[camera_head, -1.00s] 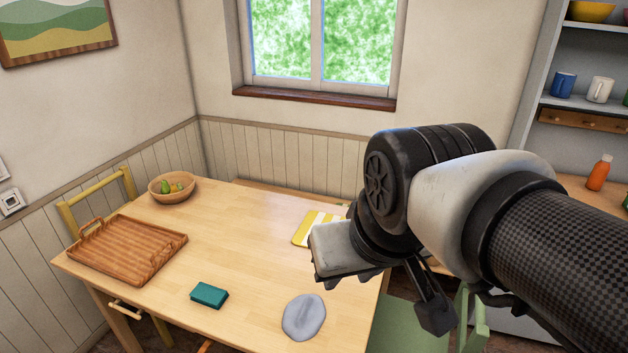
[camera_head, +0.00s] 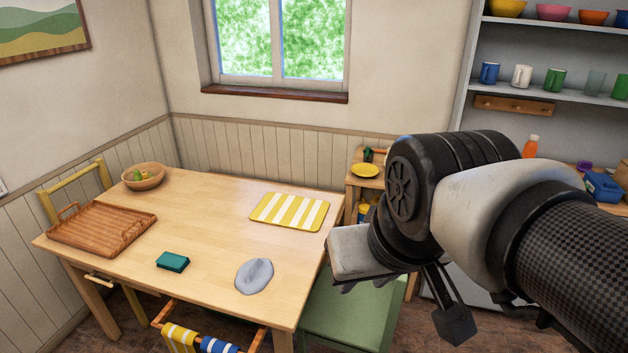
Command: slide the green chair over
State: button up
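The green chair (camera_head: 345,318) stands at the right end of the wooden table (camera_head: 205,215). Its green seat shows at the bottom middle, close to the table's right edge. My arm and wrist cover part of the chair, and its backrest is not clearly seen. My gripper (camera_head: 400,300) hangs above and to the right of the seat in the picture. It appears apart from the chair, but the exact gap is unclear. Its fingers are mostly hidden or seen at a bad angle, so their opening cannot be read. Nothing is visibly held.
The table holds a wooden tray (camera_head: 78,235), a fruit bowl (camera_head: 146,181), a teal block (camera_head: 172,262), a grey cloth (camera_head: 254,280) and a striped mat (camera_head: 291,212). A yellow chair (camera_head: 47,208) and a chair with striped cloths (camera_head: 180,337) flank it. Shelves (camera_head: 560,35) stand right.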

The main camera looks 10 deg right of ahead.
aim_at(364, 319)
jog(key=l+z, duration=0.35)
jog(key=l, duration=0.75)
jog(key=i+l+z, duration=0.2)
jog(key=i+l, duration=0.2)
jog(key=i+l+z, duration=0.2)
jog(key=i+l, duration=0.15)
jog(key=i, duration=0.4)
